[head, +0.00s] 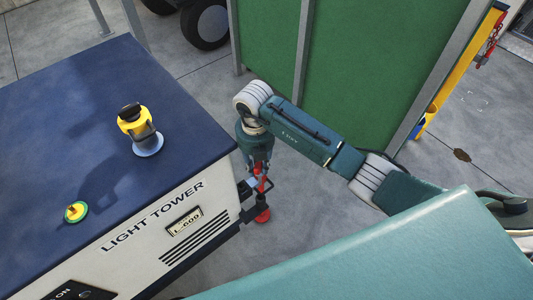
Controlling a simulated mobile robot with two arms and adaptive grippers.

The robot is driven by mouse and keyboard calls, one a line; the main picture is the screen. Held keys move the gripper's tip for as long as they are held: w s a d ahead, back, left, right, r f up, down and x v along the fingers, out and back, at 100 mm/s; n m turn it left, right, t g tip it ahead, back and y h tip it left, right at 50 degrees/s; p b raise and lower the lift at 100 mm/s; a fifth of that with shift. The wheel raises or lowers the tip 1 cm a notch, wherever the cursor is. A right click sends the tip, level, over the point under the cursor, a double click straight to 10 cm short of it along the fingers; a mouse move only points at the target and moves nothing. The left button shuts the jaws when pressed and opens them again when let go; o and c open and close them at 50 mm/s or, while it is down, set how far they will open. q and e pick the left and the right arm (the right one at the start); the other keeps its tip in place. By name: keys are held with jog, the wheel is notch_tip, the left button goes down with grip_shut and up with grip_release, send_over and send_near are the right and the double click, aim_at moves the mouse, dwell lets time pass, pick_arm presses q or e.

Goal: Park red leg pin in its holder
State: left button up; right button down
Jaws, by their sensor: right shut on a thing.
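My right gripper (257,168) points down beside the near right corner of the light tower box. It is shut on a small red thing, which seems to be the red leg pin (261,184). The pin is small and partly covered by the fingers. Below it is the red leg foot (262,215), close to the floor by the box's corner bracket (246,189). I cannot make out the pin's holder or whether the pin touches the leg. My left gripper is not in view.
A green panel (355,60) with grey posts stands behind my right arm. Grey floor lies between.

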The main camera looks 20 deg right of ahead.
jog(key=shift+s, duration=0.15)
jog(key=shift+f, duration=0.1)
notch_tip(320, 180, down, 6)
jog(key=b, duration=0.5)
jog(key=shift+f+b, duration=0.6)
jog(key=shift+f, duration=0.15)
jog(key=shift+f, duration=0.2)
jog(key=shift+f, duration=0.25)
dwell(0.5)
jog(key=shift+f+b, duration=0.45)
jog(key=shift+f, duration=0.1)
jog(key=shift+f, duration=0.3)
